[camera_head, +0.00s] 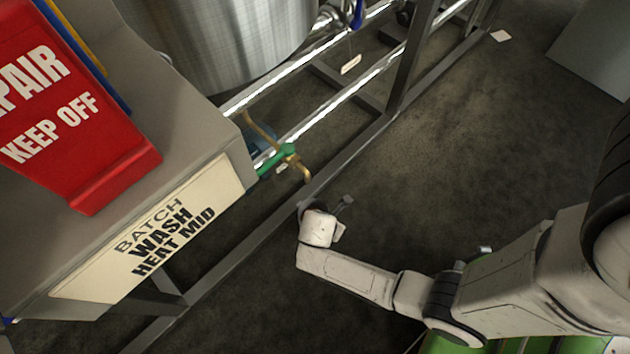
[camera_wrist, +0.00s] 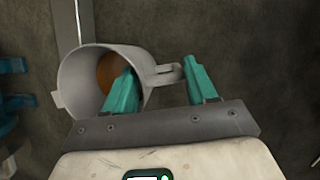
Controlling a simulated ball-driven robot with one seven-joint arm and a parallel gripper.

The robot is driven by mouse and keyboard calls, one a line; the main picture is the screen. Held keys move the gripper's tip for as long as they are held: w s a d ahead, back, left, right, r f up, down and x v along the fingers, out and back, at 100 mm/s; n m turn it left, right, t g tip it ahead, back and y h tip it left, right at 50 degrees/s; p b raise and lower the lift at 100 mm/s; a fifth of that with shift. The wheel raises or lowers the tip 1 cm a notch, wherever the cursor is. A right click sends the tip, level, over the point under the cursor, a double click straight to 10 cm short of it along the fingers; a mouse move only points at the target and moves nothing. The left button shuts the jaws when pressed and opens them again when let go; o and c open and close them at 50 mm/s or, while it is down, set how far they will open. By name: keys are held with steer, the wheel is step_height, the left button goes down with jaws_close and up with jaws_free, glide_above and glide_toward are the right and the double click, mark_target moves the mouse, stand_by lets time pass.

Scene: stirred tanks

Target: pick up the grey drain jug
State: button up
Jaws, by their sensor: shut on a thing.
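The grey drain jug (camera_wrist: 76,84) shows in the wrist view, its open mouth facing the camera and an orange-brown patch inside. My gripper (camera_wrist: 160,68) has two teal fingers. The left finger reaches into the jug's mouth and the right finger is outside, by the handle, so the jug's wall and handle side lie between them. My gripper is shut on the jug. In the head view my wrist is low beside the steel frame; the fingers and most of the jug are hidden there.
A steel frame rail (camera_head: 238,252) runs along the floor just left of my wrist. A brass drain pipe with a green valve (camera_head: 275,160) hangs above it. A grey cabinet with a "BATCH WASH HEAT MID" sign (camera_head: 160,232) stands left. The floor (camera_head: 470,150) to the right is clear.

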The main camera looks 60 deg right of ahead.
steer(key=shift+s, duration=0.1)
steer(key=c, duration=0.9)
jaws_close()
steer(key=shift+r+p, duration=0.4)
steer(key=shift+r, duration=0.15)
step_height(320, 180, up, 2)
steer(key=shift+r+p, duration=0.1)
steer(key=shift+p, duration=0.65)
steer(key=s+a+r+p, duration=0.3)
steer(key=s+r+p, duration=0.6)
steer(key=s, duration=0.4)
steer(key=shift+s+r, duration=0.25)
steer(key=shift+r, duration=0.1)
